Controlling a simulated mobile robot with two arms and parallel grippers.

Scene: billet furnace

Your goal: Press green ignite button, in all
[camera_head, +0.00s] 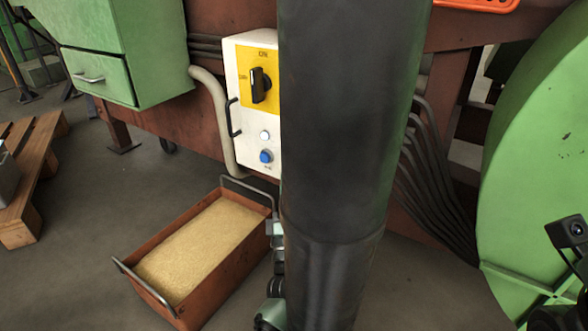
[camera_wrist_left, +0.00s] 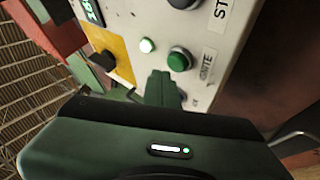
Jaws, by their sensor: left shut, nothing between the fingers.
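The green ignite button (camera_wrist_left: 179,60) is a round green cap in a dark ring on the white control panel (camera_wrist_left: 238,45), beside a partly readable label. My left gripper (camera_wrist_left: 161,84) is shut and empty. Its tips are just below the button in the left wrist view; I cannot tell whether they touch it. In the head view, the panel's left part (camera_head: 236,60) shows, while a dark cylinder in the foreground hides the ignite button and my left gripper. My right gripper's fingers are not in view.
The panel also carries a black knob (camera_head: 260,85) on a yellow plate and a blue button (camera_head: 266,156). A sand-filled tray (camera_head: 147,287) lies on the floor below. A wooden pallet (camera_head: 48,135) is at left.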

